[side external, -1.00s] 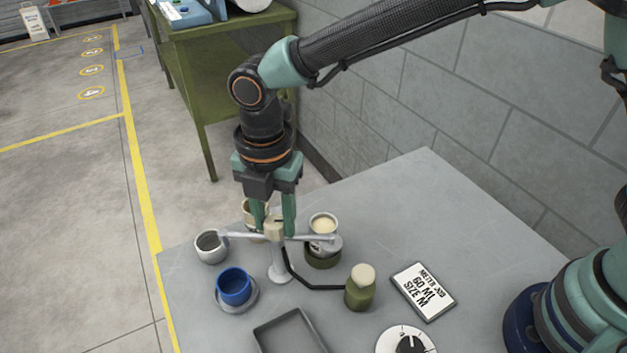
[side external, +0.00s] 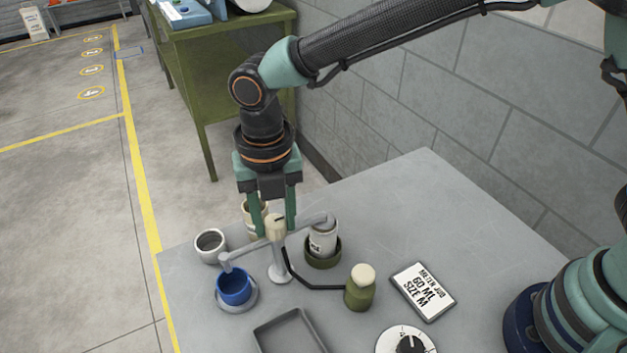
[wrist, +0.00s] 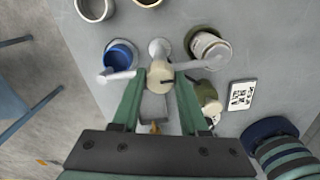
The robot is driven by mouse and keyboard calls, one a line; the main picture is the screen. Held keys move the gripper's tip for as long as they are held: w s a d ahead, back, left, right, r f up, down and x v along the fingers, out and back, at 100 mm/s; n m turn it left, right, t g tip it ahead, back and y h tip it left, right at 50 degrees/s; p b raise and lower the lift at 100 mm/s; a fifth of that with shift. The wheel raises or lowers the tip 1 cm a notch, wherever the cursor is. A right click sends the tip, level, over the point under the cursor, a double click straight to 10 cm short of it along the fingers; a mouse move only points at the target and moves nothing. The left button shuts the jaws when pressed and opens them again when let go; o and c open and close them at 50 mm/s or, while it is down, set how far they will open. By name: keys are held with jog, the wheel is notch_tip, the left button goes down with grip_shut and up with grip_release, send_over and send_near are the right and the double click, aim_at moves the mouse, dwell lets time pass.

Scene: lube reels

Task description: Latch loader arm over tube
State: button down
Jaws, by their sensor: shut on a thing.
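The loader arm is a grey crossbar (side external: 252,246) with a cream hub knob (side external: 276,228) on a grey post (side external: 279,268). My gripper (side external: 272,222) is shut on this knob; the grip also shows in the wrist view (wrist: 160,84). One bar end reaches left and hangs above the blue cup (side external: 234,290). The other end reaches right across the top of a white labelled tube (side external: 322,242), which stands upright in an olive holder (side external: 324,262). I cannot tell whether the bar touches the tube. In the wrist view the bar overlaps the edge of the tube (wrist: 206,44).
A white cup (side external: 210,246) stands at the left, and a cream cup is partly hidden behind my gripper. An olive bottle (side external: 360,292), a label card (side external: 422,290), a dial (side external: 406,344) and a grey tray (side external: 290,334) lie nearer.

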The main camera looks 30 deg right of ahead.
aim_at(275, 221)
jog(key=shift+r, duration=0.15)
jog(key=shift+c, duration=2.2)
grip_release()
notch_tip(275, 221, up, 12)
